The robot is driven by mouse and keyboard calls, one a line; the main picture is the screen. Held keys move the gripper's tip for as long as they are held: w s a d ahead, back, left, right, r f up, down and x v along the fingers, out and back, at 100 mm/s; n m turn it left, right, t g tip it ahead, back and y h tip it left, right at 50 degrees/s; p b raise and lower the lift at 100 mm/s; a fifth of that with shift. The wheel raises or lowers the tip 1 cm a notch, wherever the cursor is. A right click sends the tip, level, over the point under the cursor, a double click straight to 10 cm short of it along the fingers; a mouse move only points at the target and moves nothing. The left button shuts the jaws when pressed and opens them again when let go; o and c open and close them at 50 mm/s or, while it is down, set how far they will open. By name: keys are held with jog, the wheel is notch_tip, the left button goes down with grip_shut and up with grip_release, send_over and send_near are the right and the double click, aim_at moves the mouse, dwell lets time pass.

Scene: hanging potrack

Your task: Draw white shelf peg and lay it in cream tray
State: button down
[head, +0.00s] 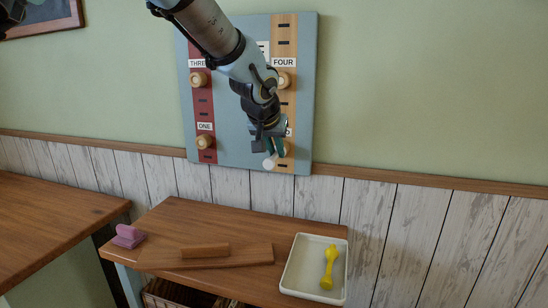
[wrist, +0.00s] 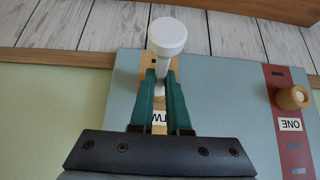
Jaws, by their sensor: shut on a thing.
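The white shelf peg (wrist: 166,38) shows in the wrist view with its round head beyond my green fingertips. My gripper (wrist: 160,80) is shut on its shaft, just in front of the lower part of the wall board. In the head view the white peg (head: 269,163) shows below my gripper (head: 273,148), near the wooden strip's bottom end. I cannot tell whether the peg's inner end is in a slot. The cream tray (head: 302,268) stands on the wooden table, below and right of my gripper.
A yellow dumbbell-shaped thing (head: 329,268) lies in the tray. The blue-grey board (head: 237,150) bears several wooden pegs, one near label ONE (wrist: 292,98). A wooden block on a plank (head: 205,251) and a pink piece (head: 128,236) sit left of the tray.

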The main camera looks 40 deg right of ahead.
jog(key=shift+s+a+b, duration=0.4)
jog(key=shift+a+b, duration=0.05)
jog(key=shift+a, duration=0.15)
dwell(0.4)
jog(key=shift+s+a+b, duration=0.4)
jog(key=shift+s+a, duration=0.1)
jog(key=shift+a, duration=0.25)
jog(key=shift+s+a+b, duration=0.4)
jog(key=shift+s+a, duration=0.1)
jog(key=shift+a, duration=0.25)
jog(key=shift+f, duration=0.1)
